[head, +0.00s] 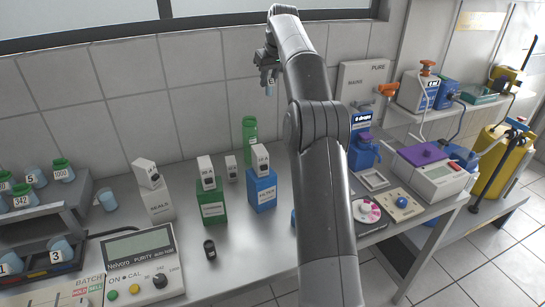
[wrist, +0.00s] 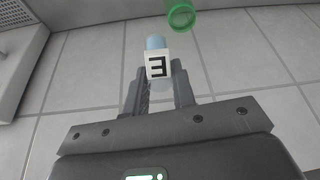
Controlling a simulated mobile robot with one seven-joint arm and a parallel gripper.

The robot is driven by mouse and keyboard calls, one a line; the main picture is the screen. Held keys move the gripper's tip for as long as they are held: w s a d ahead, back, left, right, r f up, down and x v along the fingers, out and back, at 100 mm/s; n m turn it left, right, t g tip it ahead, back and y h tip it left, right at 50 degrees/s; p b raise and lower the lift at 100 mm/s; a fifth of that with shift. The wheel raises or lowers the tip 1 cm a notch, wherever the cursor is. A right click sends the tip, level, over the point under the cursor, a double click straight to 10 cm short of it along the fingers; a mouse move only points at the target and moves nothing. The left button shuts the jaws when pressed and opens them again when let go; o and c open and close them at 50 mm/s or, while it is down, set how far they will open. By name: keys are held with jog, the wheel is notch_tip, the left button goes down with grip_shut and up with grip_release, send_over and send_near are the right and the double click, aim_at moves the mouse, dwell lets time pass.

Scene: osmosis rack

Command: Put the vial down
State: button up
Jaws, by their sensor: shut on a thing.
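My gripper (head: 269,74) is raised high over the back of the bench, near the tiled wall. In the wrist view my gripper (wrist: 158,78) is shut on the vial (wrist: 155,43). The vial is pale blue, with a white label whose black mark looks like an E or a turned 3. In the head view the small pale blue vial (head: 268,91) hangs below the fingers, clear of the bench. Its lower part is partly hidden between the fingers.
Racks with numbered vials (head: 61,249) stand at the left. A dark small cylinder (head: 210,249) stands in front. Devices crowd the right.

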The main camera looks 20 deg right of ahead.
jog(key=s+d, duration=0.3)
jog(key=d, duration=0.9)
notch_tip(320, 180, down, 18)
jog(key=w+a+f, duration=0.2)
jog(key=a, duration=0.1)
jog(key=w+a+f, duration=0.5)
jog(key=w, duration=0.1)
jog(key=shift+w+a+f, duration=0.2)
jog(key=shift+a, duration=0.2)
jog(key=shift+f, duration=1.8)
jog(key=o, duration=1)
jog(key=shift+f, duration=0.1)
jog(key=shift+c, duration=0.2)
